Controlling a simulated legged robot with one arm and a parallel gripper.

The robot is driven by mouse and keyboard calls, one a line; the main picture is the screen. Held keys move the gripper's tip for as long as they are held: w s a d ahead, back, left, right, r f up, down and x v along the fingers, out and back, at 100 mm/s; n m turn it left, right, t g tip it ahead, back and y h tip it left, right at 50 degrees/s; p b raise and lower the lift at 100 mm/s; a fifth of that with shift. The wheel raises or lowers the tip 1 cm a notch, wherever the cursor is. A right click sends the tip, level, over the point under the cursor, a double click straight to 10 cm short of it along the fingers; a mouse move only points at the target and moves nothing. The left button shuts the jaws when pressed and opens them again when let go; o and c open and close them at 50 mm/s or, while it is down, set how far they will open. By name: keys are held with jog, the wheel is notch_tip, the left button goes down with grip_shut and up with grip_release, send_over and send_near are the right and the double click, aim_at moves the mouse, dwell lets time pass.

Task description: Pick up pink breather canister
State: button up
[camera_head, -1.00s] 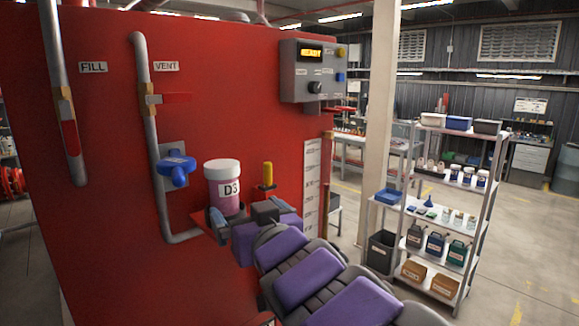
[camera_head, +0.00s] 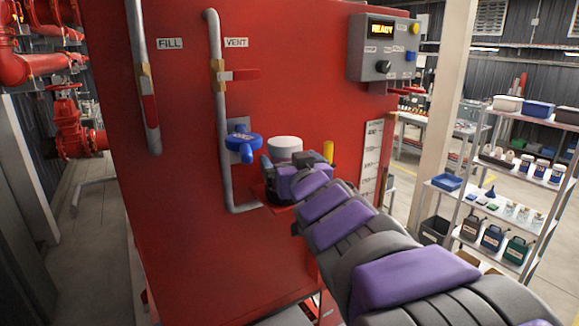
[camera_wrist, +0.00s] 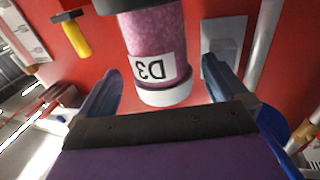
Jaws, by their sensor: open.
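The pink breather canister (camera_wrist: 157,50) shows in the wrist view with pink granules, a white label reading D3 and a white cap. It appears upside down there, between the two blue fingers of my gripper (camera_wrist: 165,95), with a gap on each side. My gripper is open. In the head view only the canister's white cap (camera_head: 285,146) and a little below it show. My gripper (camera_head: 276,170) and purple arm hide the rest. The canister stands by a small red shelf (camera_head: 262,192) on the red tank's face.
A blue valve handle (camera_head: 243,144) and a grey pipe (camera_head: 222,115) are left of the canister. A yellow-handled item (camera_head: 328,151) stands close on its right. A grey control box (camera_head: 385,48) reading READY is above right. Shelves (camera_head: 500,180) stand further right.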

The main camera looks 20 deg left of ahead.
jog(key=shift+p+x, duration=0.75)
jog(key=shift+x, duration=2.2)
jog(key=shift+s+a, duration=0.1)
jog(key=shift+s, duration=0.05)
jog(key=shift+c, duration=0.2)
jog(key=shift+c, duration=0.7)
jog(key=c, duration=1)
